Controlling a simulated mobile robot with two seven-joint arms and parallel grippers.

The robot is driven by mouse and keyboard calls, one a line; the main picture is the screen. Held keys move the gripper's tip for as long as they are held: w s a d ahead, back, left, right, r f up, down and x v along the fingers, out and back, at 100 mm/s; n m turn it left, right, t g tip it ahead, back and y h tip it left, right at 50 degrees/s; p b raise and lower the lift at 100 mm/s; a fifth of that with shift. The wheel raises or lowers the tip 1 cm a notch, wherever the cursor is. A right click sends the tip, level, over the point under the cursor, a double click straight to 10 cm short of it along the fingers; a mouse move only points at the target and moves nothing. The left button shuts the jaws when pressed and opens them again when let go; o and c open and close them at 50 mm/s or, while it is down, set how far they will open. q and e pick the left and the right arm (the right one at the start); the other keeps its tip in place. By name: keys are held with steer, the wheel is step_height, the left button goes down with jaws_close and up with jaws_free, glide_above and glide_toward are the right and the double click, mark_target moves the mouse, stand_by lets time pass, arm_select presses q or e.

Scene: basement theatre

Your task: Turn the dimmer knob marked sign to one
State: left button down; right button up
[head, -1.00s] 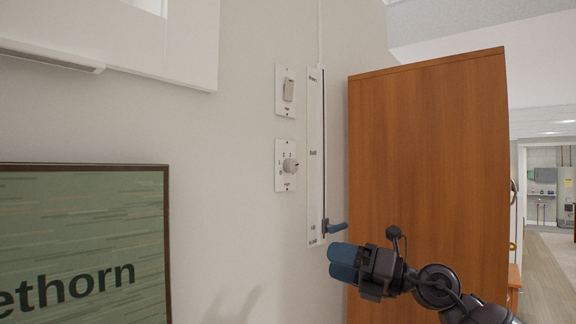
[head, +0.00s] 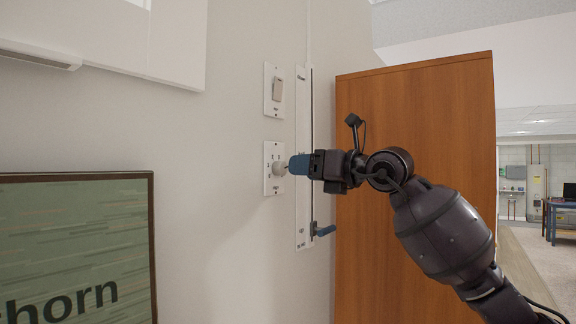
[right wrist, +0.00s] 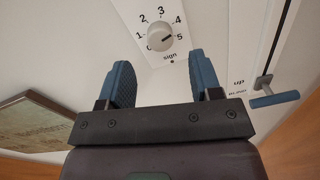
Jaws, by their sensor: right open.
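The round white dimmer knob (head: 280,169) sits on a white wall plate (head: 267,186). In the right wrist view the knob (right wrist: 161,37) has the numbers 0 to 5 around it and the word "sign" below. I cannot tell for sure which number its mark points at. My right gripper (head: 293,165) is just in front of the knob in the head view. In the right wrist view its blue fingers (right wrist: 160,64) are open with nothing between them, and the knob lies ahead of the gap, slightly beyond the tips. My left gripper is not in view.
A tall slider strip (head: 303,110) with a blue handle (head: 325,230) runs close on the right, beside a wooden cabinet (head: 410,130). A framed green sign (head: 75,250) hangs at lower left.

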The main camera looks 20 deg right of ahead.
mark_target(284, 168)
steer(key=x, duration=0.3)
steer(key=shift+w+a+p, duration=0.25)
steer(key=shift+w+p, duration=0.05)
steer(key=shift+w+a, duration=0.35)
steer(key=shift+w, duration=0.15)
steer(key=c, duration=0.9)
steer(key=shift+c, duration=0.2)
